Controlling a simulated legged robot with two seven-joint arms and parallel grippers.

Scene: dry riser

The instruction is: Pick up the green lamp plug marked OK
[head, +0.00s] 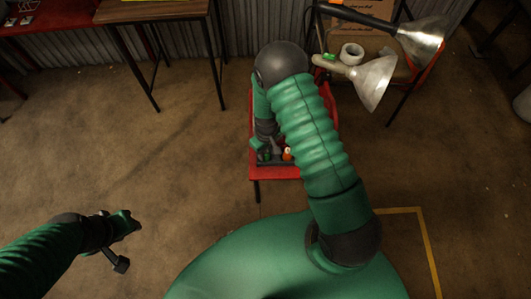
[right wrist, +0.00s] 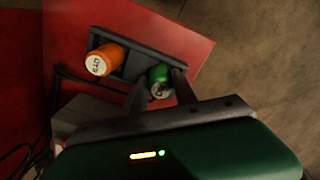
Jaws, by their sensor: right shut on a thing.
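The green lamp plug (right wrist: 160,76) stands in a dark holder (right wrist: 183,52) in the right wrist view, its pale end face partly shadowed. The marking on it is too small to read. My right gripper (right wrist: 160,90) has one finger on each side of this plug and is shut on it. In the head view my right gripper (head: 265,152) is low over the red table, mostly hidden by my own arm. My left gripper (head: 121,263) hangs over bare floor at the lower left, too small to tell its opening.
An orange plug (right wrist: 103,60) with a white marked face sits in the same holder, left of the green one. The red table (right wrist: 75,30) carries dark cables on its left. Work lamps (head: 373,82) and a tape roll (head: 352,52) lie beyond my right arm.

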